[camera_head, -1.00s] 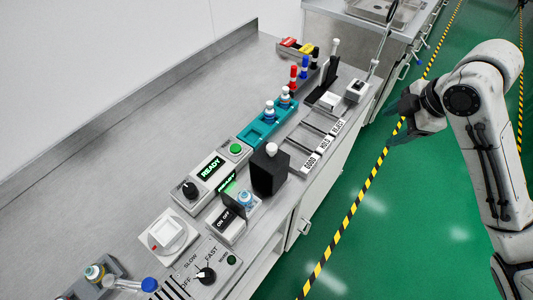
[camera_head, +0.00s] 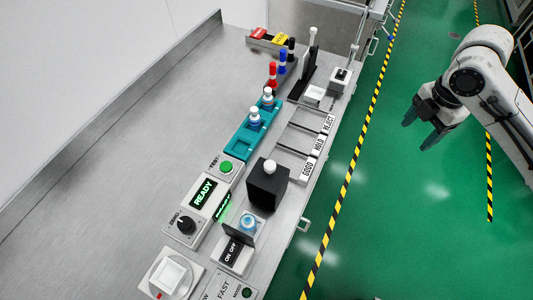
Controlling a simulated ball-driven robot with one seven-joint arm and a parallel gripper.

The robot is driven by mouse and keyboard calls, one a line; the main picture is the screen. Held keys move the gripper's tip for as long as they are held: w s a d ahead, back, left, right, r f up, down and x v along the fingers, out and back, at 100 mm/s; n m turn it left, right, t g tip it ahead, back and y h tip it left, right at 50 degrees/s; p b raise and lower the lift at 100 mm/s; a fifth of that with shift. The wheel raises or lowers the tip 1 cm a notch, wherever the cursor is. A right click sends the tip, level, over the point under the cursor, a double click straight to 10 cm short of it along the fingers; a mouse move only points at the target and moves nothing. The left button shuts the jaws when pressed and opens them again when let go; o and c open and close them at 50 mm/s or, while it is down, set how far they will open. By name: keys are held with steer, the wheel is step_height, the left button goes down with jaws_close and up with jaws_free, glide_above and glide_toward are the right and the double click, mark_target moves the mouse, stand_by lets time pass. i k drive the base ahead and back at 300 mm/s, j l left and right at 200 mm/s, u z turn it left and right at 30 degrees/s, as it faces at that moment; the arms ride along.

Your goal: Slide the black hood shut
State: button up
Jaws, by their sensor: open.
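The black hood (camera_head: 267,187) is an upright box with a white knob (camera_head: 269,167) on top, near the bench's right edge. Just below it in the picture is the unit marked ON OFF (camera_head: 233,255). A blue-capped vial (camera_head: 247,222) stands uncovered on that unit, beside the hood and apart from it. My gripper (camera_head: 419,130) is at the upper right, over the green floor and well to the right of the bench. Its dark fingers are apart and empty, and it touches nothing.
A READY display (camera_head: 203,193), a black knob (camera_head: 186,225) and a green button (camera_head: 226,167) lie left of the hood. Beyond it are labelled slots (camera_head: 308,169), a teal vial rack (camera_head: 237,146) and a tall black stand (camera_head: 303,82). The floor between bench and gripper is clear.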

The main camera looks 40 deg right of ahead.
mark_target(272, 178)
steer(key=i, duration=0.1)
steer(key=j+u, duration=0.55)
steer(key=u, duration=0.15)
